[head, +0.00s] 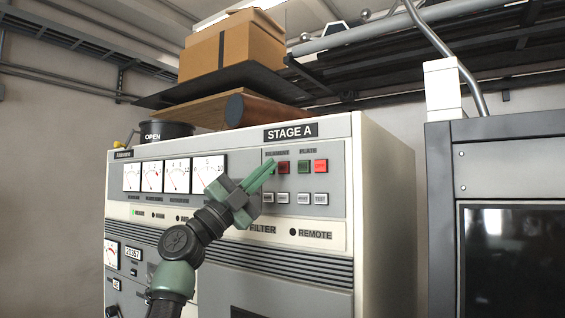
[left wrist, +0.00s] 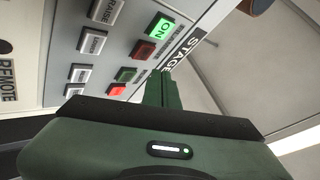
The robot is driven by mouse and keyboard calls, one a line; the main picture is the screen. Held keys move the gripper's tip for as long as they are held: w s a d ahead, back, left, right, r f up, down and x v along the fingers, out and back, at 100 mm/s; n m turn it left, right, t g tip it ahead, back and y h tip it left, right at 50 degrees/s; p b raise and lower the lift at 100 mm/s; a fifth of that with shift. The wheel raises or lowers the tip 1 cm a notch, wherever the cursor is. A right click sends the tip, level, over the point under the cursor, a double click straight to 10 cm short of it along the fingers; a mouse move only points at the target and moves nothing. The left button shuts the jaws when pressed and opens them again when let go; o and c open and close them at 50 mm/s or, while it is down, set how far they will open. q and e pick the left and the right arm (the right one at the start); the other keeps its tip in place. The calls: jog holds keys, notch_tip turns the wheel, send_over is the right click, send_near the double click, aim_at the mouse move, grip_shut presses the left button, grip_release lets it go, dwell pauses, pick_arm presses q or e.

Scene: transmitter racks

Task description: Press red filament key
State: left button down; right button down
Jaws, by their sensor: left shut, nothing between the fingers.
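The red filament key (head: 283,167) is on the panel under the FILAMENT label, beside the tip of my left gripper (head: 272,167). It shows dark red in the left wrist view (left wrist: 143,49). The lit green ON key (left wrist: 160,27) is beside it; in the head view the gripper tip covers most of it. My left gripper is shut and empty, its fingers (left wrist: 163,88) pointing toward the panel. I cannot tell whether the tip touches the panel. My right gripper is not in view.
The plate pair, a dark green key (head: 303,166) and a brighter red key (head: 320,165), sits to the right. Several white keys (head: 283,198) are below. Meters (head: 170,176) are to the left. A dark rack (head: 495,150) stands at the right.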

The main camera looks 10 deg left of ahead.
pick_arm(q)
jog(key=shift+w+d+f, duration=0.1)
jog(key=shift+w+d, duration=0.2)
jog(key=shift+w, duration=0.35)
jog(key=shift+w, duration=0.1)
dwell(1.6)
jog(key=shift+w+d, duration=0.15)
jog(key=shift+w, duration=0.15)
jog(key=shift+w+d, duration=0.1)
jog(key=shift+w, duration=0.2)
dwell(0.6)
jog(key=shift+s+a+b, duration=0.25)
jog(key=shift+s+b, duration=0.45)
jog(key=shift+b, duration=0.15)
